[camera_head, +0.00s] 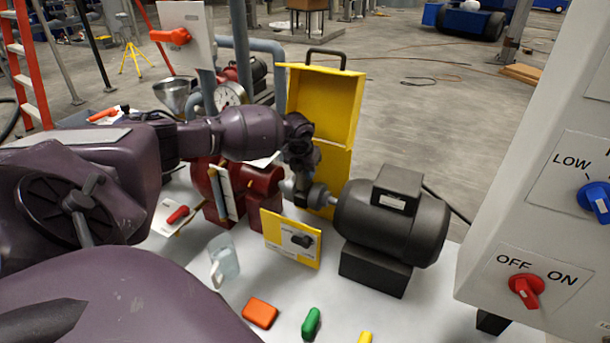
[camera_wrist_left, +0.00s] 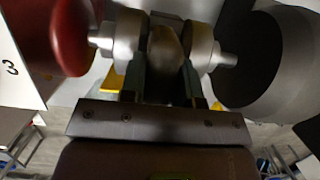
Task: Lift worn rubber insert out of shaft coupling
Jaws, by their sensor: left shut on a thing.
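The shaft coupling shows in the left wrist view as two silvery hubs (camera_wrist_left: 203,48) facing each other with a gap between them. A dark, brownish worn rubber insert (camera_wrist_left: 166,50) sits in this gap, between the hubs. My left gripper (camera_wrist_left: 163,82) is shut on the insert, one finger on each side of it. In the head view my left gripper (camera_head: 300,182) reaches down over the coupling (camera_head: 320,196), between the red pump and the dark motor. The gripper hides the insert there. My right gripper is not in view.
The dark motor (camera_head: 392,222) stands right of the coupling and the red pump (camera_head: 262,186) left of it. An open yellow case (camera_head: 322,98) stands behind, and a yellow-framed card (camera_head: 290,239) in front. A clear cup (camera_head: 224,258) and small coloured pieces lie nearer me.

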